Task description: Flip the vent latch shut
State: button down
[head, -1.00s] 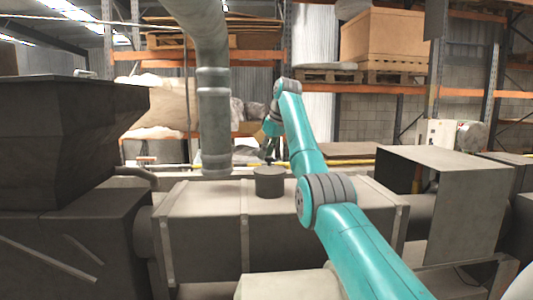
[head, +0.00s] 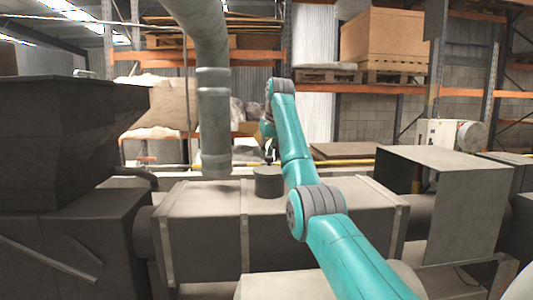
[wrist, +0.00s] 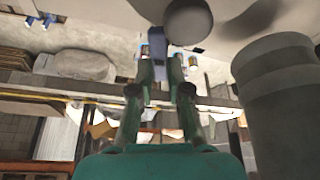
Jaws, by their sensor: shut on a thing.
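In the wrist view a narrow blue-grey lever, which looks like the vent latch (wrist: 157,42), stands between the fingertips of my gripper (wrist: 160,70). The fingers are shut on it near its end. A dark round knob or cap (wrist: 188,20) sits close beside the lever, at its upper right. In the head view my gripper (head: 268,156) is small, just above and behind a short grey vent cylinder (head: 269,182) on the long box housing. The latch itself cannot be made out there.
A thick vertical grey pipe (head: 214,130) stands left of my gripper; a large ribbed pipe (wrist: 285,95) fills the wrist view's right side. A dark hopper (head: 70,130) is at far left. An open box cover (head: 445,200) stands right. Pallet racking is behind.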

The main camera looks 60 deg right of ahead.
jog(key=shift+d+m+g+h, duration=0.1)
jog(key=shift+m+g+h, duration=0.5)
jog(key=shift+m, duration=1.5)
jog(key=shift+s, duration=0.1)
jog(key=c, duration=1.1)
grip_release()
